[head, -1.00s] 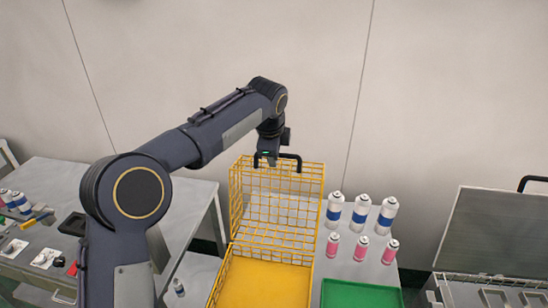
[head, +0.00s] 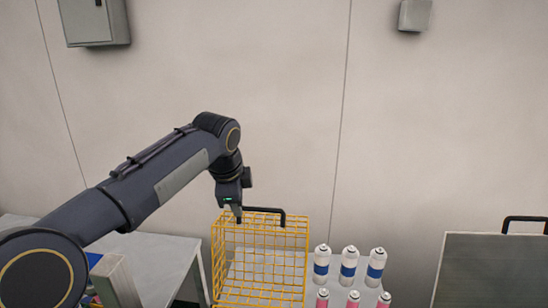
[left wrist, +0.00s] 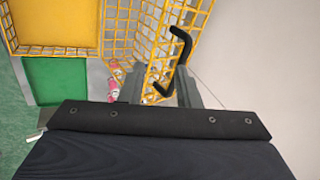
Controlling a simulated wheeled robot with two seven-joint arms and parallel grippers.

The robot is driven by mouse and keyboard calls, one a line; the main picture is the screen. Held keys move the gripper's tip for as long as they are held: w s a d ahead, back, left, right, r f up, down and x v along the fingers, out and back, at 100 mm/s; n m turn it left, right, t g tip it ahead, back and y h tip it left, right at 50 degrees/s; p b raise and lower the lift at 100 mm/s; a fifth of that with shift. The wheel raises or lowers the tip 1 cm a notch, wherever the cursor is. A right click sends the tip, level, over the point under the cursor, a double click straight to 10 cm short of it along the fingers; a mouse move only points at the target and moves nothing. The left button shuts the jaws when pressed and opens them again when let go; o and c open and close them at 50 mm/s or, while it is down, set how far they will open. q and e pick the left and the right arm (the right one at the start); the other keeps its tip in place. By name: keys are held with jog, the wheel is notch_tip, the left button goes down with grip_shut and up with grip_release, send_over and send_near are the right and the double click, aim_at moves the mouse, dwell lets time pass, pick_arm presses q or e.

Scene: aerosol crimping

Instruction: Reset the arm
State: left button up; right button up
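My left gripper (head: 238,214) hangs from the arm at the back left of the yellow wire basket panel (head: 262,262). The black handle (head: 266,212) on the panel's top edge is just to its right. In the left wrist view my left gripper (left wrist: 160,80) has its two fingers apart. The black handle (left wrist: 180,48) lies at and beyond the fingertips, with one end between the fingers in the picture. I cannot tell whether a finger touches it. The right gripper is not in view.
White cans with blue bands (head: 349,262) and pink cans (head: 353,298) stand right of the basket. A grey lidded unit (head: 490,270) is at the right. A green tray (left wrist: 58,80) shows in the left wrist view.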

pick_arm(q)
jog(key=s+a+f+n+b, duration=0.1)
jog(key=s+a+f+n, duration=0.1)
jog(key=s+a+n, duration=0.55)
jog(key=s+f+n+h, duration=0.1)
jog(key=s+f+n, duration=0.2)
jog(key=s, duration=0.6)
jog(key=s+a+f+n+h+b, duration=0.1)
jog(key=s+f+n, duration=0.3)
jog(key=s+f, duration=0.3)
jog(key=s+a+f+n+t+h+b, duration=0.1)
jog(key=s+f+n, duration=0.3)
jog(key=s, duration=0.7)
jog(key=shift+a+f, duration=0.2)
jog(key=shift+f, duration=0.5)
